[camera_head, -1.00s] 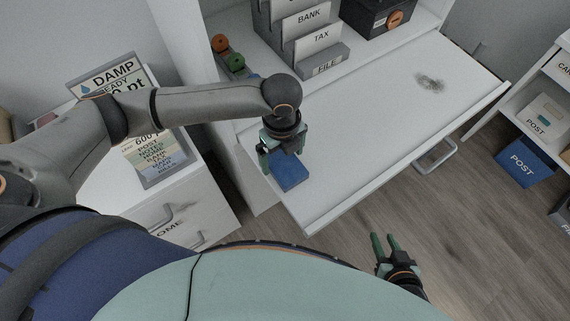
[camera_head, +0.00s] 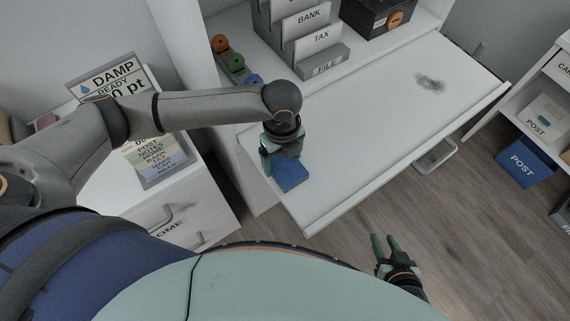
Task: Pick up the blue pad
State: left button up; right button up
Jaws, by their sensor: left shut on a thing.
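The blue pad (camera_head: 291,176) lies on the white desk surface near its front left corner, or only just above it; I cannot tell which. My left gripper (camera_head: 279,168) is over the pad's back left part, pointing down, and is shut on it. The gripper hides part of the pad. My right gripper (camera_head: 384,243) is empty, its two fingers apart, low over the floor in front of the desk.
The white pull-out desk surface (camera_head: 370,120) is mostly clear, with a dark smudge (camera_head: 430,83) at the right. A file rack (camera_head: 320,62) and a dark box (camera_head: 378,14) stand at the back. A white drawer unit (camera_head: 185,205) with signs stands left.

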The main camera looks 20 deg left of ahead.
aim_at(283, 162)
pick_arm(q)
jog(key=shift+r, duration=0.1)
jog(key=shift+r, duration=0.5)
notch_tip(283, 162, up, 2)
jog(key=shift+s+d+r, duration=0.1)
jog(key=shift+r, duration=0.15)
jog(key=s+d+r+p, duration=0.2)
jog(key=s+d+r, duration=0.1)
jog(key=s+r, duration=0.6)
jog(key=s, duration=0.4)
jog(key=shift+s+d+r, duration=0.15)
jog(key=shift+d, duration=0.2)
